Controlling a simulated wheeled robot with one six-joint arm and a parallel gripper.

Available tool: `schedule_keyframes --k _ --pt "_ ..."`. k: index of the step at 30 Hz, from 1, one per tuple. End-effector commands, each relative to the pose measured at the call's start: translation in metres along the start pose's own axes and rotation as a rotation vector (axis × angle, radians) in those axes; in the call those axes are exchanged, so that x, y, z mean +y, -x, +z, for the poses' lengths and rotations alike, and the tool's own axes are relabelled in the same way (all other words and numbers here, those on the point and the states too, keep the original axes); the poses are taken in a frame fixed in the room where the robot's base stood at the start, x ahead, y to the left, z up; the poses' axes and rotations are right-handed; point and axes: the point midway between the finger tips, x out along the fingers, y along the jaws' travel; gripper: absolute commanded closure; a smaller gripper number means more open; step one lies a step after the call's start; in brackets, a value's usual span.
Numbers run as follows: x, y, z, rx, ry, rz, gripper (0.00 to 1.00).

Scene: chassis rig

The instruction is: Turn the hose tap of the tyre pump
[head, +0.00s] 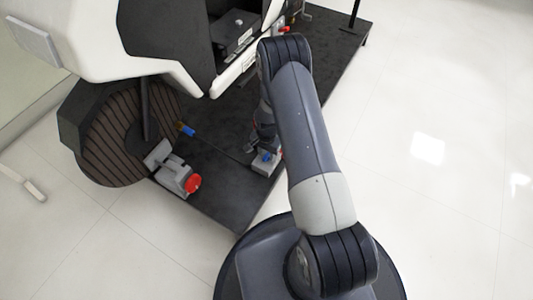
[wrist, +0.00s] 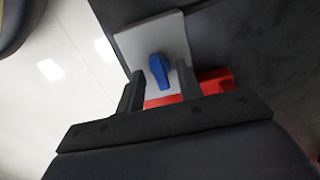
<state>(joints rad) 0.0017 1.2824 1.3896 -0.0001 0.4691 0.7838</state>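The hose tap is a small blue lever (wrist: 160,74) on a pale grey plate in the wrist view. It also shows as a small blue spot (head: 266,157) on a grey block in the head view, close to my gripper. My gripper (wrist: 161,68) is open, with its two dark fingers pointing at the plate. The lever appears in the gap between the fingertips. I cannot tell whether the fingers touch it. A red part (wrist: 215,82) of the unit shows behind and beside the right finger. In the head view my arm partly hides the gripper.
A grey device with a red knob (head: 193,184) stands on the dark platform (head: 228,198) at its front left. A blue and yellow piece (head: 187,129) lies near the brown ribbed wheel (head: 120,140). The white vehicle body (head: 95,40) overhangs the back. The pale floor (head: 440,200) at right is clear.

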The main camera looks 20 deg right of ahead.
Motion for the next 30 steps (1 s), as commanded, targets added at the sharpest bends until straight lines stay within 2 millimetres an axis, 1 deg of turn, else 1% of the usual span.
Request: schedule_keyframes --k 4,5,17,25,30 --pt "0.0000 0.0004 -0.0001 0.000 0.000 0.000 0.65" --pt "0.0000 0.0005 0.0000 0.000 0.000 0.000 0.67" --pt "0.0001 0.0006 0.0001 0.000 0.000 0.000 1.00" --pt "0.0002 0.0005 0.0001 0.000 0.005 0.001 1.00" --pt "0.0002 0.0001 0.0001 -0.001 0.044 0.001 1.00"
